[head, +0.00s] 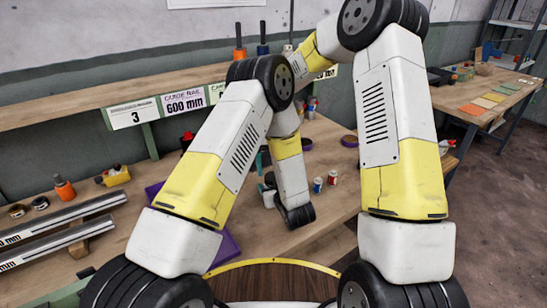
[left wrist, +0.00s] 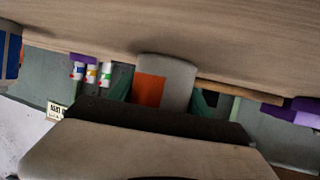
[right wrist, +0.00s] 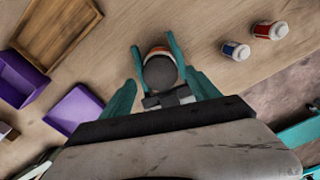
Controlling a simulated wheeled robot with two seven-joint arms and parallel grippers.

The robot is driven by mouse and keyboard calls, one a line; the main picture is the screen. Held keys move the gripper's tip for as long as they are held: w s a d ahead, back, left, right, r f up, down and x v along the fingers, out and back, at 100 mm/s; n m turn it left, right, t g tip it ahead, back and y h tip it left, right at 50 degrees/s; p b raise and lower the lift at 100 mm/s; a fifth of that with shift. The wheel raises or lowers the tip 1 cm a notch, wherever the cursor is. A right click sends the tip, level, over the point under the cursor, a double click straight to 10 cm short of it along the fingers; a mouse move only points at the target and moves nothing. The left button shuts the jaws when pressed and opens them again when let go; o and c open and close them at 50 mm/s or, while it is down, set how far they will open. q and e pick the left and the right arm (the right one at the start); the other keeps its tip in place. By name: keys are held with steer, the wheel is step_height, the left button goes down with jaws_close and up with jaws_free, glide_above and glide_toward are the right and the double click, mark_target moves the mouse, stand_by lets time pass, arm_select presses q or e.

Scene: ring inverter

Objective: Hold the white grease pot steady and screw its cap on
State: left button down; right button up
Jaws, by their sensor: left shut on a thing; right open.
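The white grease pot (left wrist: 178,70), pale with an orange patch, stands between the teal fingers of my left gripper (left wrist: 163,84), which is shut on it. In the right wrist view, a round grey top (right wrist: 160,74) with an orange and white rim lies between the fingers of my right gripper (right wrist: 152,42), which is open around it. I cannot tell whether this grey top is the cap or the pot's own top. In the head view my arms hide the pot, and the fingers hardly show.
Two small jars, one blue-labelled (right wrist: 236,50) and one red-labelled (right wrist: 270,31), stand on the bench (head: 330,150) near the grippers. A wooden tray (right wrist: 28,40) and purple trays (right wrist: 75,108) lie to the left. Metal rails (head: 75,225) lie at the far left.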

steer(key=shift+f, duration=1.35)
steer(key=shift+c, duration=0.4)
steer(key=c, duration=1.4)
steer(key=m, duration=0.6)
steer(key=shift+m, duration=0.3)
steer(key=o, duration=1.5)
steer(key=shift+o, duration=0.2)
